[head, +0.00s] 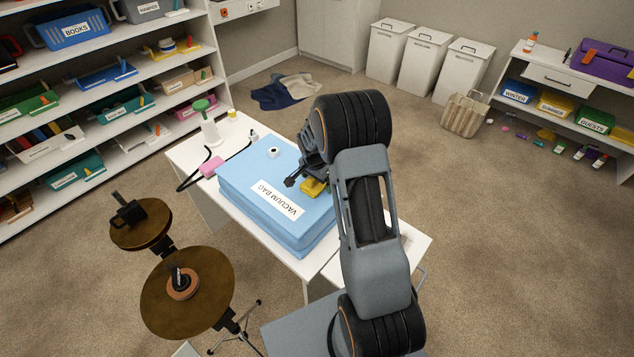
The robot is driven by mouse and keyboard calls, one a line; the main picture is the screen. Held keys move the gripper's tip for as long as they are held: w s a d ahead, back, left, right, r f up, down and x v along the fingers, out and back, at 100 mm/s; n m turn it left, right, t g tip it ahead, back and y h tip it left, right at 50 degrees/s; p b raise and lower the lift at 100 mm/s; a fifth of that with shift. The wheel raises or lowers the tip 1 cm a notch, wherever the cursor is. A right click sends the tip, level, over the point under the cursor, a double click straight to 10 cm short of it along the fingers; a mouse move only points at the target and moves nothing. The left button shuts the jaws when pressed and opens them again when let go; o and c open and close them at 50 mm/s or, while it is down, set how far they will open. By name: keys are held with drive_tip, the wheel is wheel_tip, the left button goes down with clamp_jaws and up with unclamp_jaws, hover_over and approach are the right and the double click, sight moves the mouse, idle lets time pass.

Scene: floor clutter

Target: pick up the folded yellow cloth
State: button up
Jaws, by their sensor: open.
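The folded yellow cloth (313,188) shows as a small yellow patch on top of the blue vacuum bag (255,190), near its right side. My arm and gripper hide part of it. My gripper (300,181) is open, pointing down over the bag right at the cloth. One dark finger shows just left of the cloth; the other is hard to make out. I cannot tell whether the fingers touch the cloth.
Shelves line the left. Open carpet lies to the right.

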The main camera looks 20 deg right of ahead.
idle(0.3)
drive_tip(key=c, duration=0.9)
drive_tip(key=shift+r, duration=0.1)
drive_tip(key=shift+r+p, duration=0.45)
drive_tip(key=shift+p, duration=0.05)
drive_tip(key=r, duration=0.3)
drive_tip(key=shift+s+b, duration=0.2)
drive_tip(key=shift+b, duration=0.2)
drive_tip(key=s+r+b, duration=0.1)
drive_tip(key=s+r, duration=0.2)
drive_tip(key=s, duration=0.1)
drive_tip(key=s+r, duration=0.3)
drive_tip(key=s, duration=0.2)
drive_tip(key=s+r+b, duration=0.1)
drive_tip(key=s+r, duration=0.2)
drive_tip(key=s, duration=0.1)
drive_tip(key=shift+s+a+r+b, duration=0.15)
drive_tip(key=shift+s+r+b, duration=0.05)
drive_tip(key=shift+s+b, duration=0.15)
